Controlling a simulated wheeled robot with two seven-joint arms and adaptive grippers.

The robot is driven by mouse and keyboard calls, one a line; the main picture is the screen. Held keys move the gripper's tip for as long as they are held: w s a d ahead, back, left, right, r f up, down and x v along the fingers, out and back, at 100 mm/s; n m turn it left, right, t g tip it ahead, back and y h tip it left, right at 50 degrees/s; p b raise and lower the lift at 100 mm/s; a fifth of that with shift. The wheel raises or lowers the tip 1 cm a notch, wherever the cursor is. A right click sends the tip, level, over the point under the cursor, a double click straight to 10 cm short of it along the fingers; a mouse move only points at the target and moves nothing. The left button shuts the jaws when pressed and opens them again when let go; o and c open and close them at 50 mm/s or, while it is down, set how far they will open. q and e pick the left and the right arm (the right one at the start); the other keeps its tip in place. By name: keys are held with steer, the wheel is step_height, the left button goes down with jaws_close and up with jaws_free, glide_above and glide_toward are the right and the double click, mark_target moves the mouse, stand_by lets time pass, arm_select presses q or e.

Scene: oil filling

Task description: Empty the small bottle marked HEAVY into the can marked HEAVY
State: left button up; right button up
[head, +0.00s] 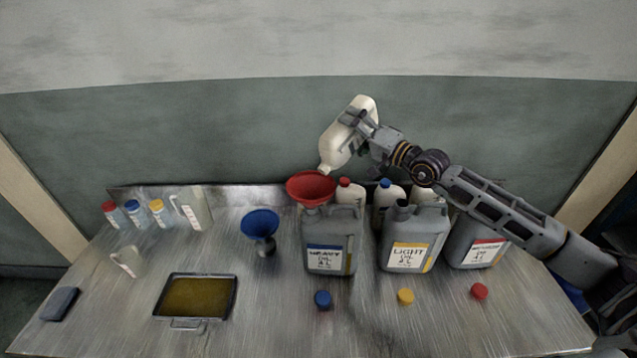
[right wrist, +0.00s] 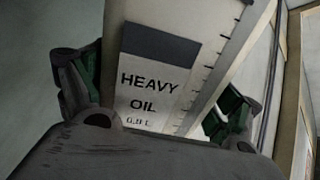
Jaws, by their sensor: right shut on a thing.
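My right gripper (head: 366,128) is shut on a cream bottle (head: 336,146), held tilted with its mouth down and to the left. In the right wrist view the bottle (right wrist: 150,85) shows a label reading HEAVY OIL between the fingers (right wrist: 165,100). The bottle's mouth is just above a red funnel (head: 311,187). The funnel sits on top of the grey can marked HEAVY (head: 330,235), which has a blue label band. I cannot see whether oil is flowing. My left gripper is not in view.
The LIGHT can (head: 413,240) and a red-labelled can (head: 474,243) stand to the right. Blue (head: 323,299), yellow (head: 405,296) and red (head: 479,291) caps lie in front. A blue funnel (head: 260,226), an oil tray (head: 197,297) and a dark block (head: 60,304) are left.

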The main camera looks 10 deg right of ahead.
steer(key=shift+s+a+r+b, duration=0.15)
steer(key=shift+s+a+b, duration=0.25)
steer(key=shift+a, duration=0.45)
steer(key=shift+w+a+f+m+b, duration=0.3)
steer(key=shift+w+a+f+m, duration=0.1)
steer(key=shift+a+f, duration=0.15)
steer(key=w+d+f+m+b, duration=0.2)
steer(key=f+m, duration=0.1)
steer(key=shift+d+f+h, duration=0.1)
steer(key=shift+d+h, duration=0.2)
steer(key=shift+w+a, duration=0.15)
steer(key=shift+w+d+f, duration=0.2)
steer(key=shift+d, duration=0.15)
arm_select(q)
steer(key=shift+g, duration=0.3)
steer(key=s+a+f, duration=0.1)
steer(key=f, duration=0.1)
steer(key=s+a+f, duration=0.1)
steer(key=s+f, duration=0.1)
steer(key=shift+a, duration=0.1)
arm_select(e)
steer(key=shift+a+m, duration=0.1)
steer(key=shift+m, duration=0.3)
